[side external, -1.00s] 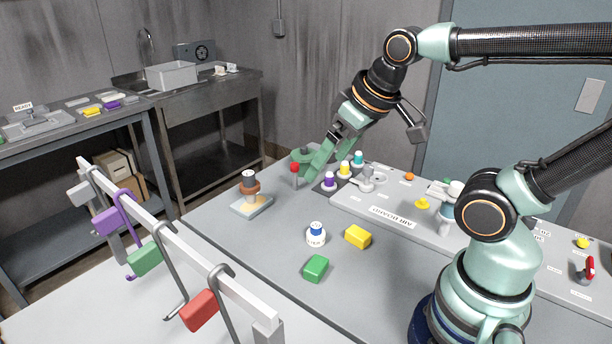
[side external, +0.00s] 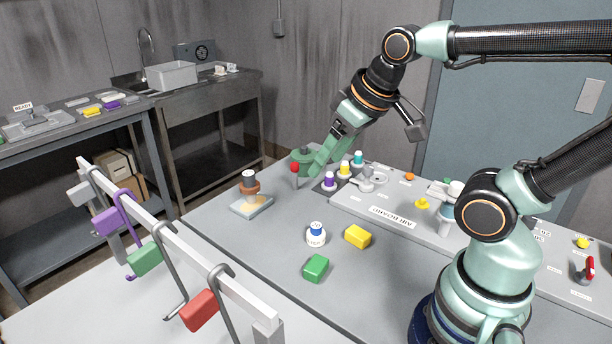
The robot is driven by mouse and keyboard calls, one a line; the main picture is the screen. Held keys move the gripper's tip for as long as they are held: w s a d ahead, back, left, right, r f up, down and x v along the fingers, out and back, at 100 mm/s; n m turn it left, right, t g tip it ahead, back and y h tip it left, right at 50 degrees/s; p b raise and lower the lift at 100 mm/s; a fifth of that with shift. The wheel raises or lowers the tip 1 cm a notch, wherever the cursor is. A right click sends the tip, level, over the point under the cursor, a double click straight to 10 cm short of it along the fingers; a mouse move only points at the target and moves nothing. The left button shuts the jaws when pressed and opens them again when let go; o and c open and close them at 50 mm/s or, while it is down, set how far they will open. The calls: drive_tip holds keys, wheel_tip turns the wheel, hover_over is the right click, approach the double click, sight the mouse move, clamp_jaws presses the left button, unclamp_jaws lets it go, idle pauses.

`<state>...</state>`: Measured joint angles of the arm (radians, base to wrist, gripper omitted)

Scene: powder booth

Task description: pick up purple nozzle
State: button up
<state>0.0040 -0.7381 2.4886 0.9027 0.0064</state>
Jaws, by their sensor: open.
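The purple nozzle (side external: 329,180) stands upright with a white top on a small dark rack (side external: 323,189) near the back of the table. A yellow nozzle (side external: 344,170) and a teal nozzle (side external: 358,159) stand behind it in a row. My gripper (side external: 316,171) points down and left, with its pale green fingers just left of the purple nozzle and slightly above it. The jaws are open with nothing seen between them. I cannot tell the exact gap to the nozzle in depth.
A red-topped post (side external: 295,175) and a green round item (side external: 302,156) are close to my fingers. The air board (side external: 393,217) lies to the right.

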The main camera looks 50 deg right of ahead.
drive_tip(key=w+d+r+m+g, duration=0.2)
drive_tip(key=w+d+m, duration=0.2)
drive_tip(key=w+d, duration=0.25)
drive_tip(key=m+g, duration=0.4)
drive_tip(key=m, duration=0.7)
hover_over(330, 174)
wheel_tip(330, 174, down, 14)
drive_tip(key=f, duration=0.4)
drive_tip(key=d+f, duration=0.1)
drive_tip(key=f, duration=0.1)
drive_tip(key=shift+f, duration=0.1)
drive_tip(key=shift+w+a+f, duration=0.1)
drive_tip(key=shift+a+f, duration=0.15)
drive_tip(key=shift+f, duration=1.1)
drive_tip(key=shift+a+f, duration=0.2)
drive_tip(key=shift+f, duration=1.15)
clamp_jaws()
